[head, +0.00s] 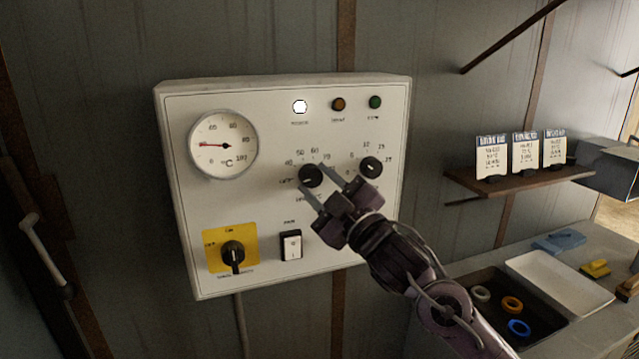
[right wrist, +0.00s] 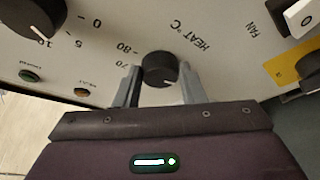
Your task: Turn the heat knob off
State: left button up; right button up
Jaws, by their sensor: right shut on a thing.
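The heat knob (head: 311,176) is a round black knob on the white control panel (head: 260,190), with OFF and temperature numbers around it. My right gripper (head: 316,181) reaches it from the lower right, and its two fingers are shut on the knob's sides. In the right wrist view the knob (right wrist: 160,66) sits between the fingers of the gripper (right wrist: 160,88). A small pale mark shows on its face, but the setting it points to is hard to tell. The fingers and arm cover part of the scale. My left gripper is not in view.
A timer-like knob (head: 371,167) sits close right of the heat knob. The panel also has a gauge (head: 223,144), a lit white lamp (head: 300,106), a fan rocker (head: 291,245) and a yellow-backed rotary switch (head: 233,252). A bench (head: 470,255) with trays stands at right.

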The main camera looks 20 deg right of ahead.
jog(key=shift+n, duration=0.3)
jog(key=o, duration=1)
jog(key=shift+b+v, duration=1.65)
jog(key=shift+v, duration=2.25)
